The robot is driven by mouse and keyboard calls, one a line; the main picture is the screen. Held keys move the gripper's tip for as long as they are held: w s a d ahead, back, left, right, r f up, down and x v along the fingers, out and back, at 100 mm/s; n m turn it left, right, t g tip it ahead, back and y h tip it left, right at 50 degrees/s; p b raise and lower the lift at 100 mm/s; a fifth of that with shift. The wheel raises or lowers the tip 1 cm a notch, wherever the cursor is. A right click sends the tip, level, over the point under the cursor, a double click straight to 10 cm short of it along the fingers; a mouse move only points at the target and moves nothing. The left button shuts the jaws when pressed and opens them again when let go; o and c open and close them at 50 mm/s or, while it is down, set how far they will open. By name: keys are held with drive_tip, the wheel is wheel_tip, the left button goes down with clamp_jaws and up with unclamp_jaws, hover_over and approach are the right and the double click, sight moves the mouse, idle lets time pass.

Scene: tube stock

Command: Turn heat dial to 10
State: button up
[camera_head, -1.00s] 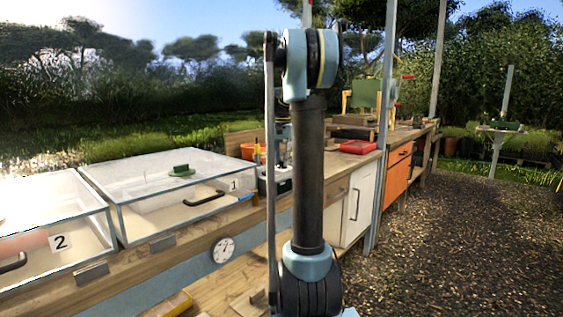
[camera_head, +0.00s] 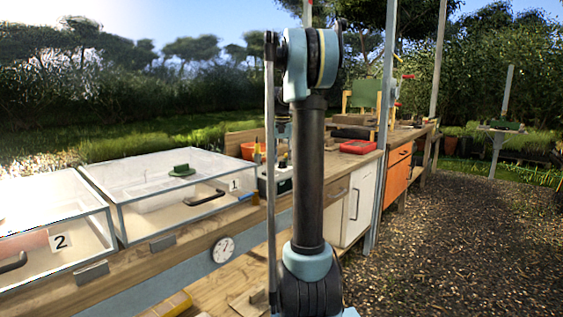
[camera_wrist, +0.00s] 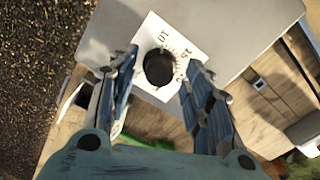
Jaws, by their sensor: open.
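In the wrist view, the heat dial is a round black knob (camera_wrist: 158,67) on a white plate (camera_wrist: 150,28) with printed marks; "10" and "15" can be read near its upper edge. The plate sits on a grey surface. My gripper (camera_wrist: 161,70) is open, with one finger left of the knob and one right of it. Nothing is held between the fingers. I cannot tell whether the fingers touch the knob. The pointer position on the knob is too dark to read. My gripper is not visible in the head view.
In the head view, a wooden bench carries glass-lidded boxes marked 1 (camera_head: 145,212) and 2 (camera_head: 30,262). A round white gauge (camera_head: 222,250) is on the bench front. A red tray (camera_head: 358,147) lies farther back. The gravel (camera_head: 450,230) on the right is open.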

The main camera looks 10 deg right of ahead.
sight(282, 161)
wheel_tip(282, 161, up, 12)
drive_tip(key=shift+f, duration=0.15)
idle(0.3)
drive_tip(key=s+a+f+n, duration=0.1)
drive_tip(key=s+a+f, duration=0.1)
drive_tip(key=s, duration=0.4)
drive_tip(key=s+a+f+n, duration=0.1)
drive_tip(key=s+f, duration=0.1)
drive_tip(key=s, duration=0.3)
drive_tip(key=s+a+f+n+t, duration=0.1)
drive_tip(key=s+a+f+n, duration=0.1)
drive_tip(key=s+f, duration=1.2)
drive_tip(key=s+a+f+n+t, duration=0.1)
drive_tip(key=s+a+f+n, duration=0.1)
drive_tip(key=s+f, duration=1.2)
drive_tip(key=shift+s+a+f, duration=0.25)
drive_tip(key=shift+s+a, duration=0.25)
drive_tip(key=shift+s, duration=0.6)
drive_tip(key=shift+c, duration=1.4)
